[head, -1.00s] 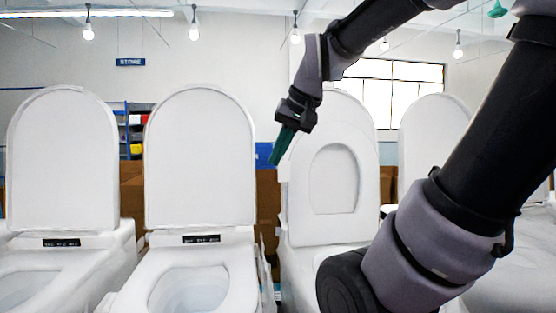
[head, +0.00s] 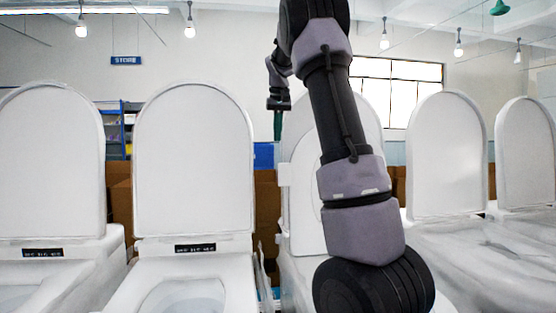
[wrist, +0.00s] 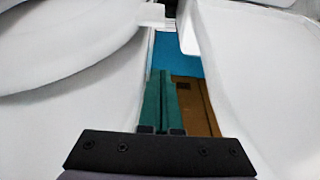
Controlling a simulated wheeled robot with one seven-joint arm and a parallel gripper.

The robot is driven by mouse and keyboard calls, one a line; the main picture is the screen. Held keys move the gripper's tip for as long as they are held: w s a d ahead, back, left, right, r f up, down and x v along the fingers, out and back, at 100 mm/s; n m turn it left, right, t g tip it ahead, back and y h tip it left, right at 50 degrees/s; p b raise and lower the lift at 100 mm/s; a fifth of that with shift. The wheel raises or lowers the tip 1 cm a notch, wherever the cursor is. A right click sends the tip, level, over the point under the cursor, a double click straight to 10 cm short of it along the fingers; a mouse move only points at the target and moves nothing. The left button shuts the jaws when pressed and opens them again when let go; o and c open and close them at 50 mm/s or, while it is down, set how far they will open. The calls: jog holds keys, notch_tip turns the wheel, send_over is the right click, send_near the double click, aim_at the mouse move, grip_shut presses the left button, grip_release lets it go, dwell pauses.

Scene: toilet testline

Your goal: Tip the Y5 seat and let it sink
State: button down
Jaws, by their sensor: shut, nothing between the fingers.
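The toilet with both its seat ring and lid raised (head: 303,190) stands right of centre in the head view, partly hidden behind my arm. I read no Y5 label on it. My gripper (head: 278,138) is shut and empty, its green fingers pointing down at the upper left edge of this raised seat and lid. In the wrist view the fingers (wrist: 162,102) lie in the gap between a white curved panel on the left (wrist: 75,110) and a white panel on the right (wrist: 255,80). I cannot tell whether they touch either.
A toilet with its lid up (head: 193,165) stands to the left, and another (head: 50,165) at the far left. More raised lids (head: 446,155) stand to the right. Brown boxes (head: 266,210) and a blue panel (head: 264,156) show in the gap behind.

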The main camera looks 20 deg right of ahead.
notch_tip(320, 180, down, 9)
jog(key=s, duration=0.1)
jog(key=shift+s+a+f, duration=0.15)
dwell(0.5)
